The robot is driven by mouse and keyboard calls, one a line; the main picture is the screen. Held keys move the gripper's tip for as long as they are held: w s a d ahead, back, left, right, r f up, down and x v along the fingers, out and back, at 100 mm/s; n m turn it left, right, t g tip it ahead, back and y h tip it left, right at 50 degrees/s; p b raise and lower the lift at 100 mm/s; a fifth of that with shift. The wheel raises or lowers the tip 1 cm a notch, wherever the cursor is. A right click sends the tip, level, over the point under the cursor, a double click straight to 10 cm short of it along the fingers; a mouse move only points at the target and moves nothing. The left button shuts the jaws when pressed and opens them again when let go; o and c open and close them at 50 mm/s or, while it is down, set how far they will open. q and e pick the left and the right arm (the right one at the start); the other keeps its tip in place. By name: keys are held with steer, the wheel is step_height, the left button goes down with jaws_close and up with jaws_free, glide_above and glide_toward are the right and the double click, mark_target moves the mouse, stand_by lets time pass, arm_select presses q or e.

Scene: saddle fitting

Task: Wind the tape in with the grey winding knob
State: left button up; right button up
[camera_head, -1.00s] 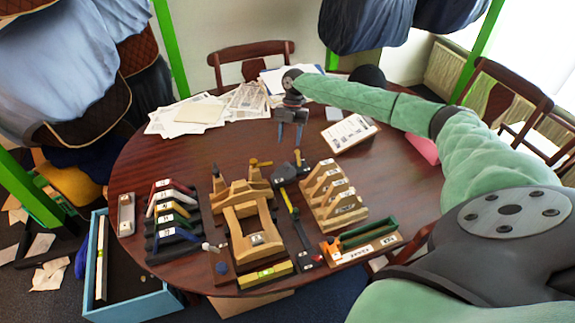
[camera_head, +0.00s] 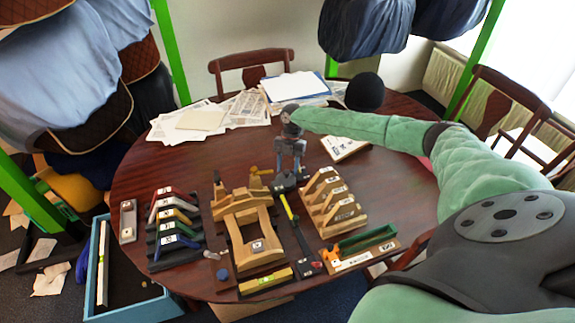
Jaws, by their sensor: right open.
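The yellow tape (camera_head: 290,212) runs out along a dark narrow base on the table, from a black housing (camera_head: 283,187) at its far end towards a dark block (camera_head: 311,268) at its near end. My right gripper (camera_head: 290,168) points down, open, right over the housing, its fingers apart with nothing seen between them. The grey winding knob is not clearly seen; the gripper covers the top of the housing, and I cannot tell whether the fingers touch anything. My left gripper is not in view.
A wooden saddle form (camera_head: 252,205) stands left of the tape, and a slotted wooden rack (camera_head: 333,205) stands close on the right. A rack of coloured-handled pieces (camera_head: 172,225) is further left. A green-lined tray (camera_head: 368,240) is near right. Papers (camera_head: 200,120) lie at the back.

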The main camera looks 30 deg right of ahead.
steer(key=shift+f, duration=0.2)
steer(key=c, duration=1)
